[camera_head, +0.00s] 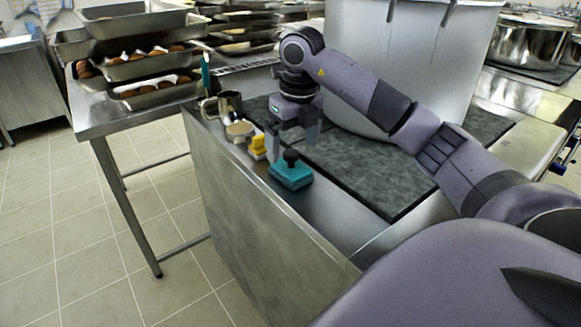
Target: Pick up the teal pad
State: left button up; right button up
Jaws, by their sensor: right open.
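The teal pad (291,177) lies flat on the steel counter near its front edge, with a dark round knob (291,157) on top. My right gripper (293,139) hangs just above and behind the pad, fingers pointing down. It is open and empty, and the knob shows below its fingers. I cannot tell whether a finger touches the knob. My left gripper is not in view.
A yellow block (258,146), a tan round item (239,130) and a metal mug (228,104) stand left of the pad. A large stockpot (400,50) stands on a dark slab (375,172) behind. Trays of buns (150,70) fill the left table.

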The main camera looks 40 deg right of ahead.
aim_at(292, 153)
jog(key=f, duration=0.5)
jog(key=shift+w+f, duration=0.35)
jog(key=shift+f, duration=0.05)
jog(key=c, duration=1.2)
